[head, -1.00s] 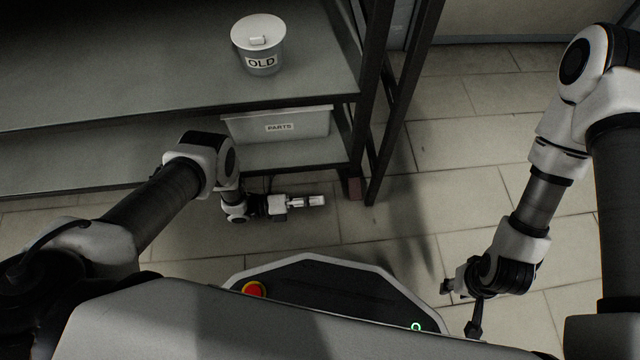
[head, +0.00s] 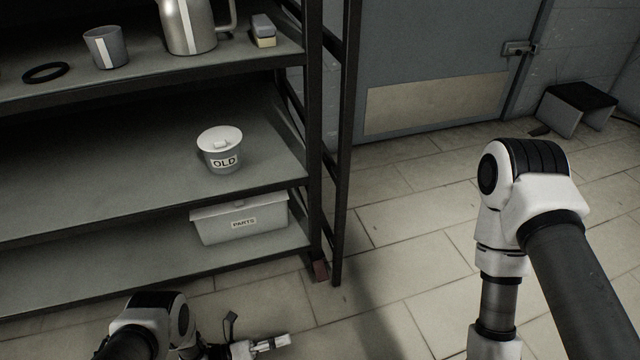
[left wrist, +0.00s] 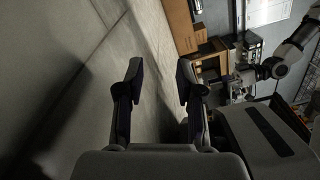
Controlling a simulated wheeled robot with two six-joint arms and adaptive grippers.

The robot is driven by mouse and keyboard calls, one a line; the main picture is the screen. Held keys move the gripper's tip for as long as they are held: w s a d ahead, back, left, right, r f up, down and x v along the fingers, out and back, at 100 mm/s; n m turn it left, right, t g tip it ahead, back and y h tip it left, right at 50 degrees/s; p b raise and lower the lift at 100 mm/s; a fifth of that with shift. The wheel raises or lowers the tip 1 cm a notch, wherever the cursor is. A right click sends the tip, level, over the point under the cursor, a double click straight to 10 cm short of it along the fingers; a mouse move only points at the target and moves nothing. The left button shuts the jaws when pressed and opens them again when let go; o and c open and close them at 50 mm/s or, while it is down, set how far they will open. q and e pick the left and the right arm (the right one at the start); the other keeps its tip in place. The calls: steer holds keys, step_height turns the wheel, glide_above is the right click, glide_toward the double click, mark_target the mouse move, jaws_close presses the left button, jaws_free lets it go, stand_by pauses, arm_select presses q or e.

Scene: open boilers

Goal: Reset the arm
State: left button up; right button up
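My left arm comes in at the bottom left of the head view. Its gripper (head: 272,343) is low over the floor in front of the shelf, empty. In the left wrist view the two fingers of my left gripper (left wrist: 160,74) stand apart with nothing between them. My right arm (head: 515,230) stands at the right of the head view, its elbow up and its lower part cut off by the bottom edge. Part of my right arm (left wrist: 285,60) also shows at the upper right of the left wrist view; its finger state is too small to tell.
A dark shelf (head: 150,185) holds a white lidded OLD bucket (head: 220,152), a PARTS bin (head: 240,220), a metal jug (head: 188,25), a grey cup (head: 106,48) and a black ring (head: 46,73). A door (head: 425,60) and step stool (head: 578,108) are behind.

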arm_select(q)
steer(key=w+r+n+t+y+p, duration=0.25)
steer(key=w+r, duration=0.35)
steer(key=r, duration=0.4)
steer(key=w+r+n+t+y+p, duration=0.1)
steer(key=w+r+n+t+p, duration=0.2)
steer(key=w+r, duration=0.55)
steer(key=s+a+r+n+g+y+p, duration=0.1)
steer(key=s+a+n+g+y, duration=0.35)
steer(key=s+n, duration=0.6)
steer(key=s+a+n+g+y+p, duration=0.1)
steer(key=s+a+n+g+y, duration=0.35)
steer(key=s+n, duration=0.65)
steer(key=s+a+r+n+g+y+p, duration=0.1)
steer(key=s+a+n+g+y+p, duration=0.1)
steer(key=s+a+n+y, duration=0.6)
steer(key=s+d+r+n+h+p, duration=0.1)
steer(key=s+r+p, duration=0.1)
steer(key=r+p, duration=1.6)
steer(key=s+r+n+h+p, duration=0.1)
steer(key=r+h+p, duration=0.1)
steer(key=r+p, duration=1.7)
steer(key=shift+s+d+r, duration=0.3)
steer(key=shift+s+d, duration=0.1)
